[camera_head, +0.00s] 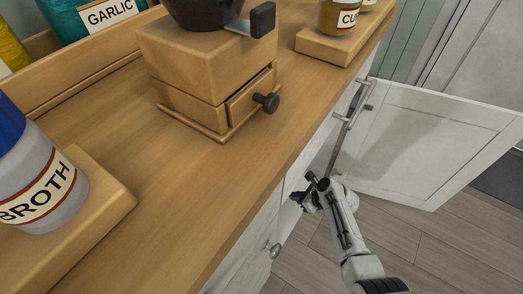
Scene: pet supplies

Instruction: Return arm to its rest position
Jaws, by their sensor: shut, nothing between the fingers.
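My arm (344,222) reaches up from the bottom right, in front of the white cabinet below the wooden counter. My gripper (307,193) is at its end, small in the picture, close to the cabinet front and beside the open door. The gripper is shut and I see nothing held in it. I cannot tell whether it touches the cabinet.
A white cabinet door (430,140) stands open right of the arm, with a metal handle (355,102). On the counter (190,205) are a wooden grinder (205,65), a broth bottle (40,180) and labelled jars (338,15). Floor (425,245) at the lower right is clear.

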